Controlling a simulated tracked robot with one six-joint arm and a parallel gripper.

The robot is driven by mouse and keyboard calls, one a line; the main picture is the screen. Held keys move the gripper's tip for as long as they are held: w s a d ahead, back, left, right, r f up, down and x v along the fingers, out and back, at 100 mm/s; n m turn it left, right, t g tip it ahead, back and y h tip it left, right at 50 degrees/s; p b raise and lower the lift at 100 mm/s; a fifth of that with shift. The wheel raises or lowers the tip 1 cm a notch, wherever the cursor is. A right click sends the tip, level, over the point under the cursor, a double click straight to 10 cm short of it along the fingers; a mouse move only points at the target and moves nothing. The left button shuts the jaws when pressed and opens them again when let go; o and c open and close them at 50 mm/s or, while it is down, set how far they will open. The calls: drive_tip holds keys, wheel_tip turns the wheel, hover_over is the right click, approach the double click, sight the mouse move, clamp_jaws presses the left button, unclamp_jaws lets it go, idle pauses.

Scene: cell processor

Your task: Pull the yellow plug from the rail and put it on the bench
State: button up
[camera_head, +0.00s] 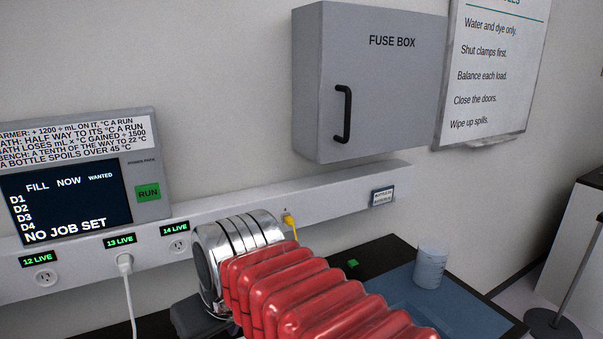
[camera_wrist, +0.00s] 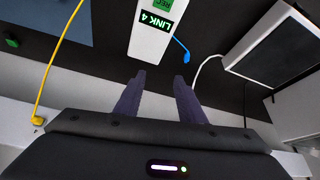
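The yellow plug (camera_head: 289,219) sits in the white wall rail (camera_head: 335,202), just above my arm in the head view, with its yellow cable running down behind the arm. In the wrist view the yellow plug (camera_wrist: 38,120) is at the lower left, and its cable runs up to the top edge. My gripper (camera_wrist: 160,84) is open, with its two dark fingers apart and nothing between them. It is off to the side of the plug, not touching it. In the head view my arm mostly hides the gripper. The dark bench (camera_head: 385,250) lies below the rail.
A white plug (camera_head: 125,262) with its cable sits in socket 13. A white LINK 4 unit (camera_wrist: 150,32) with a blue cable lies beyond my fingers. A blue mat (camera_head: 398,295) and a pale cup (camera_head: 430,268) are on the bench. The fuse box (camera_head: 380,90) hangs above, shut.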

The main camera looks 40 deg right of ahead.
drive_tip(key=w+d+r+m, duration=0.1)
drive_tip(key=w+d+r, duration=0.6)
drive_tip(key=d+r, duration=0.45)
drive_tip(key=m+g, duration=0.1)
approach(291, 220)
drive_tip(key=a+v, duration=0.1)
drive_tip(key=v, duration=0.5)
drive_tip(key=shift+a+h, duration=0.15)
drive_tip(key=shift+h, duration=0.25)
drive_tip(key=shift+w+f, duration=0.1)
drive_tip(key=shift+f, duration=0.1)
drive_tip(key=x, duration=1.3)
drive_tip(key=shift+f, duration=0.3)
clamp_jaws()
